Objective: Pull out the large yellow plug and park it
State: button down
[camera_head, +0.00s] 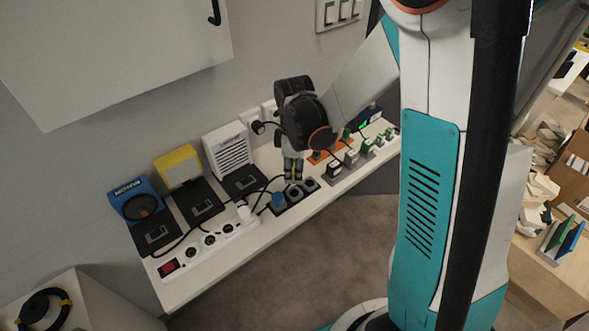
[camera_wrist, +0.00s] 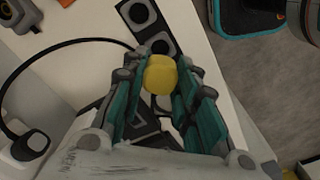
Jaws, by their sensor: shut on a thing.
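The large yellow plug (camera_wrist: 160,74) sits between the two fingertips of my gripper (camera_wrist: 161,84) in the wrist view, and the gripper is shut on it. A dark socket block (camera_wrist: 137,12) with round sockets lies just beyond the plug; the plug's underside is hidden, so I cannot tell whether it is in a socket or above one. In the head view my gripper (camera_head: 293,168) points down over the same dark block (camera_head: 294,194). The plug is too small and covered to make out clearly there.
A white power strip (camera_head: 210,243) with a red switch and a white plug lies at the left front. Blue, yellow (camera_head: 178,164) and white devices stand along the wall. Black cables (camera_wrist: 45,48) run left of the gripper. Small connectors (camera_head: 351,158) line the bench's right end.

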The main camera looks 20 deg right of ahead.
aim_at(294, 182)
jog(key=shift+f+b, duration=1.75)
jog(key=shift+f, duration=0.95)
jog(key=shift+f+b, duration=0.6)
jog(key=shift+b, duration=0.35)
dwell(0.8)
jog(key=c, duration=1.2)
grip_release()
jog(key=shift+r, duration=0.1)
notch_tip(294, 182, up, 12)
jog(key=shift+f, duration=0.1)
